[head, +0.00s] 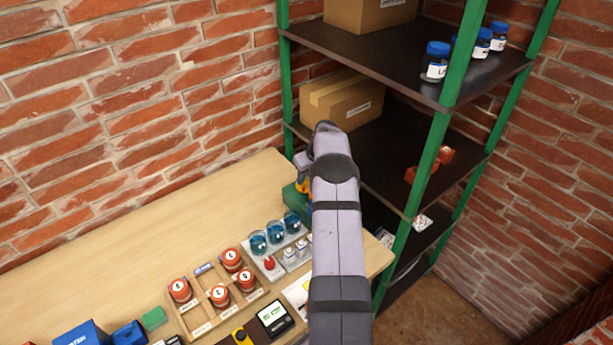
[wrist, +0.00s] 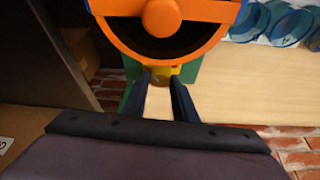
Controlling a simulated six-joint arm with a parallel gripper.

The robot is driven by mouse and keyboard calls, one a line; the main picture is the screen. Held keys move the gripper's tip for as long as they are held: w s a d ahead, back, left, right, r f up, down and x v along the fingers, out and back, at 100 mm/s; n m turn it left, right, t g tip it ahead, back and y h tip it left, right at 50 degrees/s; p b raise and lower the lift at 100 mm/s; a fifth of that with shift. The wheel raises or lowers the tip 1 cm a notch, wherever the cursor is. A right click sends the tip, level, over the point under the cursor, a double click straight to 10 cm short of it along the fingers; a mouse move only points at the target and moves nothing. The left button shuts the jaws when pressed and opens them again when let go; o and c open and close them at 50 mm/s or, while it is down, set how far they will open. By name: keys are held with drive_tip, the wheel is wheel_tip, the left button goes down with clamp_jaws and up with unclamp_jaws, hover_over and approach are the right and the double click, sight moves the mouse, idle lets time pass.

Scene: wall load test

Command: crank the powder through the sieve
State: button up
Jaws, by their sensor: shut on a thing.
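The sieve, an orange ring (wrist: 205,48) around a dark opening, fills the top of the wrist view, with blue behind its rim. An orange round hub (wrist: 161,17) shows at its upper middle. My gripper (wrist: 158,78) is shut on a small yellow piece at the ring's lower edge, which looks like the crank handle (wrist: 161,72). In the head view my arm hides the gripper and most of the sieve. Only a green base (head: 294,201) and some yellow and grey-blue parts show beside the arm. I cannot see any powder.
A wooden rack (head: 208,308) holds several red-lidded jars. A green-posted shelf (head: 425,165) with cardboard boxes rises close on the right. The table's (head: 120,255) back left is clear.

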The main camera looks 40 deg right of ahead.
drive_tip(key=shift+m, duration=0.3)
drive_tip(key=m+h+b, duration=0.1)
drive_tip(key=m, duration=0.1)
drive_tip(key=m+h+b, duration=0.1)
drive_tip(key=m, duration=0.1)
drive_tip(key=shift+a+f+g, duration=0.1)
drive_tip(key=shift+a+g, duration=0.1)
drive_tip(key=shift+g, duration=0.1)
drive_tip(key=m+b, duration=0.1)
drive_tip(key=m, duration=0.1)
drive_tip(key=m+g+h+b, duration=0.1)
drive_tip(key=m+b, duration=0.1)
drive_tip(key=m, duration=0.1)
drive_tip(key=shift+w+a, duration=0.1)
drive_tip(key=shift+w, duration=0.1)
drive_tip(key=m+g+h, duration=0.1)
drive_tip(key=m, duration=0.2)
drive_tip(key=shift+g, duration=0.3)
drive_tip(key=shift+w+m+g, duration=0.1)
drive_tip(key=shift+m+g, duration=0.3)
drive_tip(key=shift+m, duration=0.8)
drive_tip(key=shift+a+m+p, duration=0.1)
drive_tip(key=shift+m+p, duration=0.2)
drive_tip(key=shift+p, duration=0.1)
drive_tip(key=o, duration=1)
drive_tip(key=shift+o, duration=0.2)
drive_tip(key=shift+r, duration=0.2)
